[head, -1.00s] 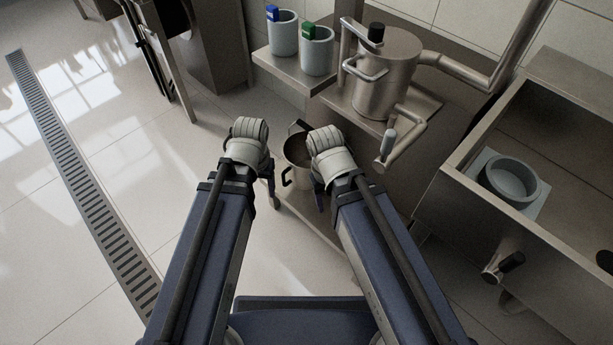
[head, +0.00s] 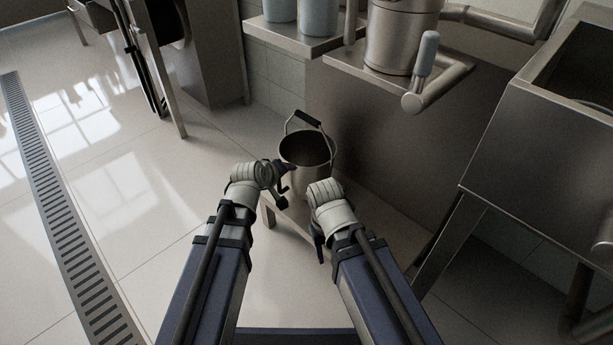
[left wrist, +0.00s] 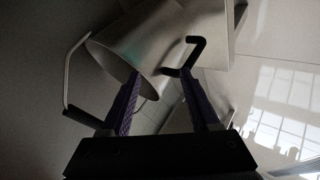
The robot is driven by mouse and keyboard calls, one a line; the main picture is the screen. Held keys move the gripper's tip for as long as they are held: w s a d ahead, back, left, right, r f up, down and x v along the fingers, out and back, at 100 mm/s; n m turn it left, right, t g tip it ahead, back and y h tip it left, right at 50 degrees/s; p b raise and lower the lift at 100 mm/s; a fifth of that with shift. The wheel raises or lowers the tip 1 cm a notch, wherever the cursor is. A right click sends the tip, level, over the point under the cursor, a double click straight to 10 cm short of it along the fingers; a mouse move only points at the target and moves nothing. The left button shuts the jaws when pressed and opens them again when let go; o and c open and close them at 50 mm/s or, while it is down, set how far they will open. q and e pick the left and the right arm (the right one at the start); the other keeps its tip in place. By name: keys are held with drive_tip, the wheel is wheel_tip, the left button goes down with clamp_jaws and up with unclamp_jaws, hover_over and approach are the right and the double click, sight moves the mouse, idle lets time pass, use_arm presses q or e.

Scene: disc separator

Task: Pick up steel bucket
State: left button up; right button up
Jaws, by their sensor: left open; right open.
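The steel bucket (head: 308,178) stands upright on a low stand ahead of my arms, its mouth facing up. Its wire bail with a black grip (head: 307,118) is raised above the rim at the back. My left gripper (head: 284,178) is open at the bucket's near left side, by its black side handle (head: 282,196). In the left wrist view the bucket (left wrist: 175,35) lies across the open fingers (left wrist: 160,72), with the black side handle (left wrist: 193,52) by the right finger; contact is unclear. My right gripper (head: 318,238) is open, lower right of the bucket, its fingers mostly hidden.
A steel pot (head: 398,40) stands on a wall shelf (head: 345,66) above right, with a pipe and grey-handled lever (head: 426,55) sticking out. Grey containers (head: 318,15) stand on the shelf beside it. A steel sink (head: 535,150) is at right.

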sight(305, 119)
use_arm(q)
drive_tip(key=w+d+r+n+t+h, duration=0.1)
drive_tip(key=w+d+r+n+t, duration=0.1)
drive_tip(key=w+r+n+t, duration=0.3)
drive_tip(key=w+d+r+n+t, duration=0.1)
drive_tip(key=w+d+r+n, duration=0.1)
drive_tip(key=r, duration=0.4)
drive_tip(key=shift+d+b+x, duration=0.2)
drive_tip(key=shift+b+x, duration=0.6)
drive_tip(key=shift+x, duration=2.9)
drive_tip(key=shift+s+r, duration=0.1)
drive_tip(key=shift+c, duration=0.4)
clamp_jaws()
